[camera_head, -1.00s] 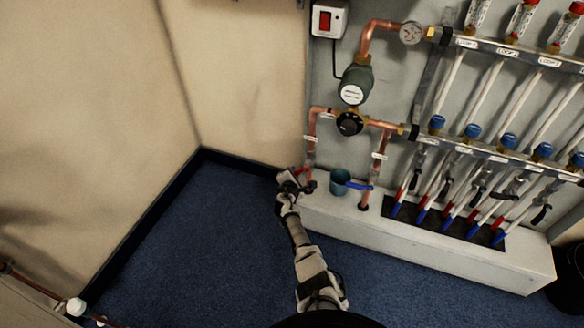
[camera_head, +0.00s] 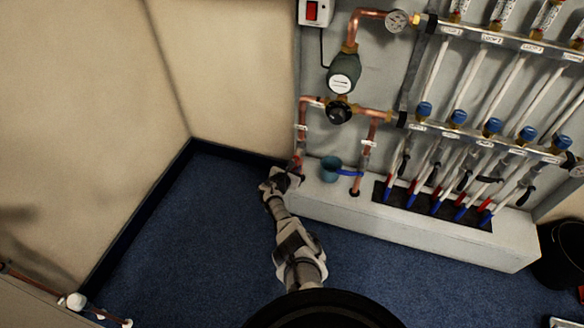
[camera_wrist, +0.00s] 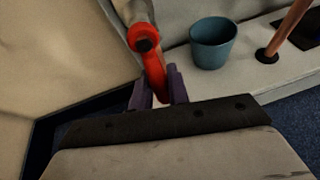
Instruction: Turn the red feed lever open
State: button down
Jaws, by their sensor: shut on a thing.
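The red feed lever (camera_wrist: 152,72) shows in the wrist view, hanging from its pivot on the pipe and pointing down towards me. My gripper (camera_wrist: 159,90) is shut on the lever's lower end, with a purple finger on each side. In the head view my gripper (camera_head: 291,170) is at the left end of the white ledge, at the foot of the left copper pipe. There my wrist hides most of the red lever.
A teal cup (camera_wrist: 213,43) stands on the white ledge (camera_head: 400,225) just right of the lever. A blue lever (camera_head: 349,173) is on the copper pipe beyond it. Loop pipes with several valves fill the right side. Blue carpet (camera_head: 190,250) is clear at left.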

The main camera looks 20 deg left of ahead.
jog(key=shift+w+d+r+n+h, duration=0.1)
jog(key=shift+d+r+n+h, duration=0.05)
jog(key=shift+d+n+h, duration=0.15)
dwell(0.4)
jog(key=c, duration=1.3)
grip_release()
jog(key=shift+c, duration=0.2)
jog(key=p+v, duration=0.8)
jog(key=v, duration=0.5)
jog(key=shift+s, duration=0.4)
jog(key=shift+a, duration=0.2)
